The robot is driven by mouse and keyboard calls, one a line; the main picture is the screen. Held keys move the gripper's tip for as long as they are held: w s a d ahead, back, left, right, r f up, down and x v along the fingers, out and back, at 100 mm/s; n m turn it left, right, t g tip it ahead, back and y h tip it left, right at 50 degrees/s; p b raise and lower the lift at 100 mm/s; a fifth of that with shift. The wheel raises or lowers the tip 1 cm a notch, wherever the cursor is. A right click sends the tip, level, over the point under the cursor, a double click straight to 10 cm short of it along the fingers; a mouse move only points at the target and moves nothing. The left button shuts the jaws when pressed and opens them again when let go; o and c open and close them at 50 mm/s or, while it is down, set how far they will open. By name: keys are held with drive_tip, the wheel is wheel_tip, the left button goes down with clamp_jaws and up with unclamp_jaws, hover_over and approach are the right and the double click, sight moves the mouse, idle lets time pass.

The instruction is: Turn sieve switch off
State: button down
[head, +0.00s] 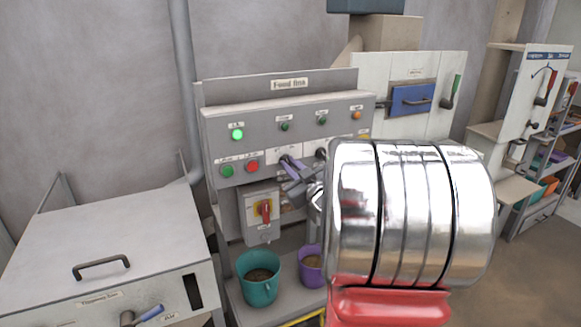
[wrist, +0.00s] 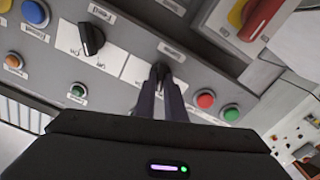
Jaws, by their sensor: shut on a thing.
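A grey control panel (head: 290,110) holds two rotary switches side by side on white plates. My gripper (head: 288,164) is at the left switch, and in the wrist view its fingers (wrist: 160,78) are shut on that dark knob (wrist: 161,67). The fingers hide most of the knob, so its pointing direction is unclear. The other black rotary switch (wrist: 91,38) is free, next to the held one, and also shows in the head view (head: 321,153). The labels are too small to read, so I cannot tell which switch is the sieve switch.
Green (head: 226,171) and red (head: 252,167) buttons sit left of the held switch. A green lamp (head: 237,134) glows above. A red-and-yellow isolator (head: 265,210) is below. A teal bucket (head: 260,287) and a purple bucket (head: 311,268) stand under the panel.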

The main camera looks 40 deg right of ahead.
drive_tip(key=shift+n, duration=1)
drive_tip(key=shift+a, duration=0.1)
drive_tip(key=c, duration=1.8)
unclamp_jaws()
drive_tip(key=shift+s, duration=0.1)
drive_tip(key=v, duration=1.3)
drive_tip(key=shift+s+a, duration=0.15)
drive_tip(key=shift+s, duration=0.1)
